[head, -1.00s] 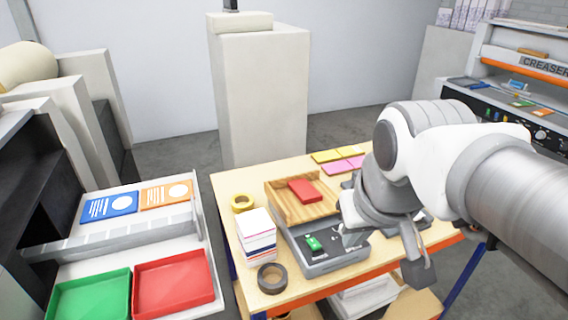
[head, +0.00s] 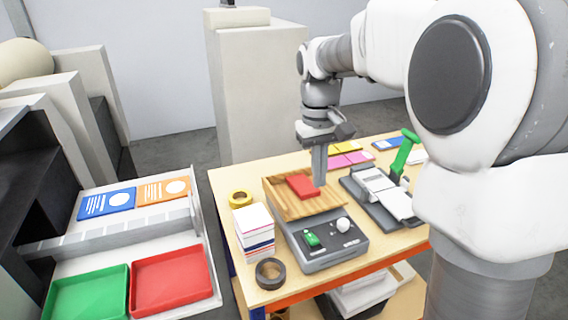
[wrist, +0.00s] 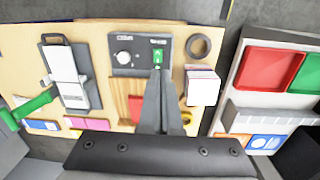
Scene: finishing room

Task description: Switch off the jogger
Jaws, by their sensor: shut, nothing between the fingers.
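The jogger is a grey box (head: 335,258) with a wooden tray (head: 283,207) on its back part. A red pad (head: 302,187) lies in the tray. My gripper (head: 319,185) is shut and empty, pointing down, above the tray at the red pad's right. In the wrist view my fingers (wrist: 160,72) reach up the picture to just below the green switch (wrist: 158,56). The switch's position is too small to tell.
A paper stack (head: 254,231), a yellow tape roll (head: 240,199) and a dark tape roll (head: 270,274) stand left of the jogger. A green-handled device (head: 382,196) stands close on its right. Pink and yellow pads (head: 347,159) lie behind.

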